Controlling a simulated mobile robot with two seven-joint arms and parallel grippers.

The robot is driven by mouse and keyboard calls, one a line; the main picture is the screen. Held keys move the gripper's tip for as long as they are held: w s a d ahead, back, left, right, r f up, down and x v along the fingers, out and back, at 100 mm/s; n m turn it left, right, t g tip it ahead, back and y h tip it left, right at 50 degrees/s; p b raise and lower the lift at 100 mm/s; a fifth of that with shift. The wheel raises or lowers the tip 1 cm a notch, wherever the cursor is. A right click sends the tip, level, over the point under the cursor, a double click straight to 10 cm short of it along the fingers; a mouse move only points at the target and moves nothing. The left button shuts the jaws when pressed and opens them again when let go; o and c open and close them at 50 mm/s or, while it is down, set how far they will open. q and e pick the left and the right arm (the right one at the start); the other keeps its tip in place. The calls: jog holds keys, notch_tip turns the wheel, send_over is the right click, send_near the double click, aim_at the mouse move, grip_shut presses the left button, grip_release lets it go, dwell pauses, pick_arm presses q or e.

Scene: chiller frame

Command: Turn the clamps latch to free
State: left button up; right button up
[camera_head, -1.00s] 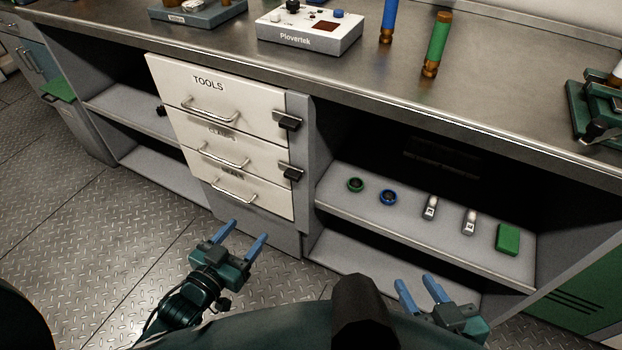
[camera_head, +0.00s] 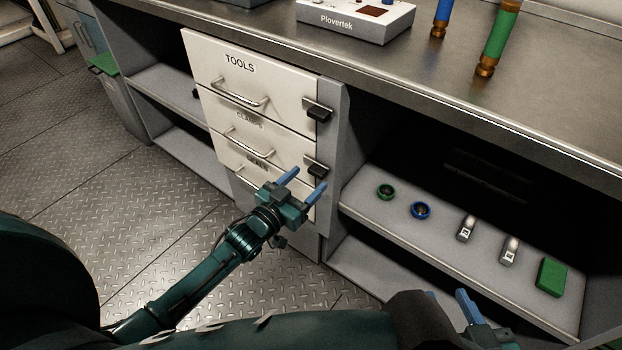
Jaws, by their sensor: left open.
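The clamps latch (camera_head: 317,166) is a small black block on a metal plate at the right edge of the middle drawer, labelled CLAMPS (camera_head: 250,121). A similar tools latch (camera_head: 318,110) sits above it on the TOOLS drawer (camera_head: 240,75). My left gripper (camera_head: 306,183) is open and empty, its blue fingers just below the clamps latch in the picture; contact cannot be told. It covers part of the bottom drawer. My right gripper (camera_head: 449,297) is low at the bottom edge, fingers apart, partly hidden by a dark part of mine.
The steel worktop (camera_head: 400,75) overhangs the drawers. On it stand a Plovertek box (camera_head: 345,24) and green and blue cylinders. The right shelf (camera_head: 375,215) holds a green ring, a blue ring, two small labelled items and a green block (camera_head: 551,277).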

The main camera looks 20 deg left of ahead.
aim_at(313, 168)
pick_arm(q)
jog(key=shift+x, duration=1.35)
jog(key=shift+c, duration=0.3)
jog(key=c, duration=0.9)
